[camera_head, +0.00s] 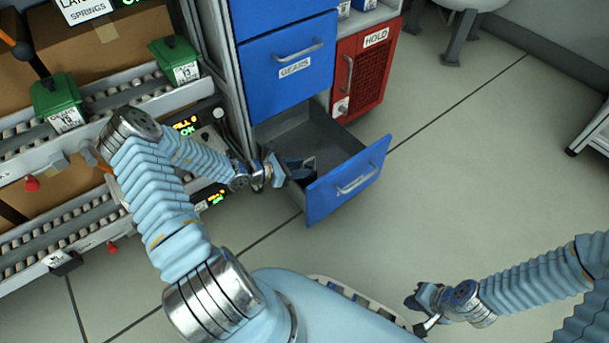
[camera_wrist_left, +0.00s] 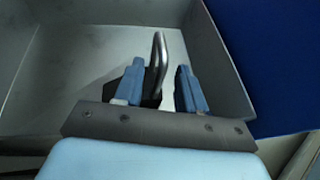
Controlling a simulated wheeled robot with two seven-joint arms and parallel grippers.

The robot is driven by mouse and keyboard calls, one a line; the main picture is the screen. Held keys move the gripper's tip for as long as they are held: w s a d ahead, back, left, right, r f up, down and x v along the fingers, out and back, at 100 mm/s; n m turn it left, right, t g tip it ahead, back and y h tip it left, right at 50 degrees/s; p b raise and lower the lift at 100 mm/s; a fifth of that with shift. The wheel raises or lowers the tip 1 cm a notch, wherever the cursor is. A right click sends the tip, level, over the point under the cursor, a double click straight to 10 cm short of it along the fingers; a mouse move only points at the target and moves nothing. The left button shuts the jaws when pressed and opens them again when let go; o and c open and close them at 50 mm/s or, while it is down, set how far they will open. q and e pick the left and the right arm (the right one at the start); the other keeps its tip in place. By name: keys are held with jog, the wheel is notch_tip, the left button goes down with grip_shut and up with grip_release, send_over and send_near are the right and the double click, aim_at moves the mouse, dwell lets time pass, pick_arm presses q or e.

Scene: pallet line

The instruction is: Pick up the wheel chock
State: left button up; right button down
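The wheel chock appears to be the dark object with a grey metal loop handle (camera_wrist_left: 157,62) inside the open blue drawer. In the wrist view the handle stands up between the fingers of my left gripper (camera_wrist_left: 160,85), nearer the left finger. The fingers are apart and I see no grip on it. The chock's dark body is mostly hidden behind the gripper. In the head view my left gripper (camera_head: 281,173) reaches into the drawer from the left, and the chock is small and partly covered there. My right gripper (camera_head: 424,302) is low at right, away from the drawer; its fingers are unclear.
The open drawer's blue front (camera_head: 345,187) and grey walls enclose my left gripper. A shut blue GEARS drawer (camera_head: 290,65) is above. A red HOLD cabinet (camera_head: 362,75) stands beside it. Roller conveyors with green bins (camera_head: 57,103) are left.

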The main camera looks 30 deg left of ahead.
pick_arm(q)
grip_shut()
dwell(1.4)
